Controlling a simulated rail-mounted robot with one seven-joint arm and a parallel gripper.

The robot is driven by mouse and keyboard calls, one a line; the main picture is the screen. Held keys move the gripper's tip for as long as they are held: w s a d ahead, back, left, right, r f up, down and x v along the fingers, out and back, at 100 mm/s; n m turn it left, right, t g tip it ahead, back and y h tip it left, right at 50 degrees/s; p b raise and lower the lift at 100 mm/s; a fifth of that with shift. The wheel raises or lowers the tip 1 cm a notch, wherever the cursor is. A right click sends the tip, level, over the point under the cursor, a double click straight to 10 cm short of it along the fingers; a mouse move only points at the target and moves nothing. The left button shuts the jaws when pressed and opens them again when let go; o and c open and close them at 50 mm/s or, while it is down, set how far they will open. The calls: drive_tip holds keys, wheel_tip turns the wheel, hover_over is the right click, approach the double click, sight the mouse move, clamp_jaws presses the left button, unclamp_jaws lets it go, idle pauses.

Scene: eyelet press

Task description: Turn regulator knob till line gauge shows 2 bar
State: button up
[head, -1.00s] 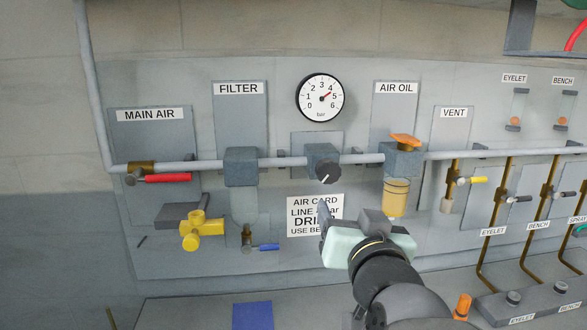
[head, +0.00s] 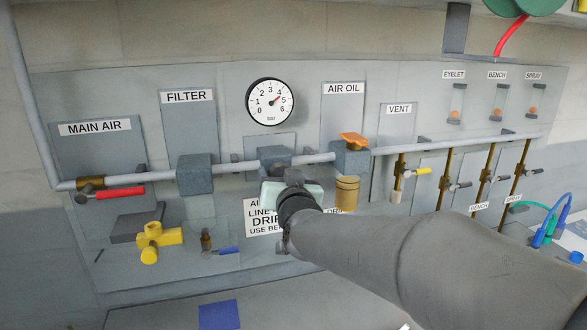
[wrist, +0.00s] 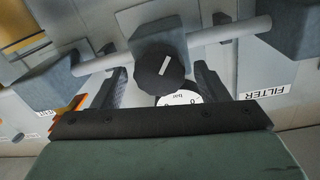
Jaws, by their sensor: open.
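The regulator block (head: 272,155) sits on the grey pipe below the line gauge (head: 270,102). My gripper (head: 280,178) is in front of the regulator. In the wrist view my gripper (wrist: 160,76) is open, one finger on each side of the knob, with visible gaps. How deep the fingertips reach along the knob I cannot tell.
A filter block (head: 195,173) is left of the regulator and the air oil unit (head: 352,158) close on its right. A white card (head: 262,222) is partly hidden behind my gripper. The red-handled main air valve (head: 118,193) and a yellow valve (head: 155,238) are at left.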

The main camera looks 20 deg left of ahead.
drive_tip(key=shift+w+a, duration=0.25)
drive_tip(key=shift+w, duration=0.2)
drive_tip(key=c, duration=1)
drive_tip(key=shift+o, duration=0.2)
